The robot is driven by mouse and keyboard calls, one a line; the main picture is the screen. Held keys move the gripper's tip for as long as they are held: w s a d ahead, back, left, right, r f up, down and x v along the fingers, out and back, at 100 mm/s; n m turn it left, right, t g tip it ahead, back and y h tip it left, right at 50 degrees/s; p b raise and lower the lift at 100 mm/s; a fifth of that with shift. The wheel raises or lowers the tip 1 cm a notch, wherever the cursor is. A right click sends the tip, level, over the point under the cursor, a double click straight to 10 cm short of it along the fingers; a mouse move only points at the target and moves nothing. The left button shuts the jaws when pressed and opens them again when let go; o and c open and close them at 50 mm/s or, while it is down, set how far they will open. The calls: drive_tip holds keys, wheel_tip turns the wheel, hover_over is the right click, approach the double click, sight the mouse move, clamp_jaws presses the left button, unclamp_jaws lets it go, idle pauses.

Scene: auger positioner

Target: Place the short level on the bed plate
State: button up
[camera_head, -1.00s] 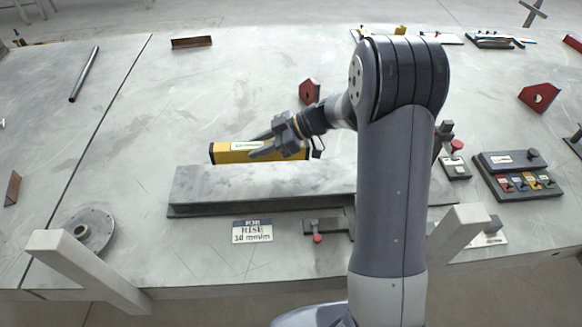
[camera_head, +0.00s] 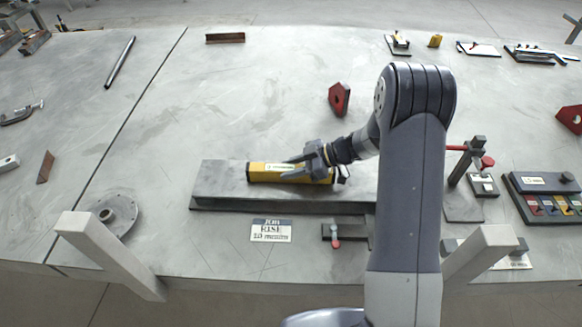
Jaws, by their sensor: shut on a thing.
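The short level (camera_head: 262,174) is a yellow bar with a pale label on its side. It is over the middle of the bed plate (camera_head: 218,182), a long grey slab on the table, lying along the plate's length. Its underside appears at or very close to the plate's top; I cannot tell whether it touches. My gripper (camera_head: 300,168) is shut on the level towards its right half, reaching in from the right. The right part of the plate is hidden behind my arm.
A sign card (camera_head: 271,231) and a small red-knobbed clamp (camera_head: 336,236) sit before the plate. A post with a red arm (camera_head: 473,160) and a button box (camera_head: 543,197) stand right. A round flange (camera_head: 112,214) lies left. The table behind the plate is mostly clear.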

drive_tip(key=o, duration=1.1)
drive_tip(key=shift+f, duration=0.1)
drive_tip(key=shift+o, duration=0.2)
drive_tip(key=shift+d+r, duration=0.2)
drive_tip(key=b+v, duration=0.1)
drive_tip(key=v, duration=1)
drive_tip(key=shift+d+r, duration=0.15)
drive_tip(key=shift+d, duration=0.15)
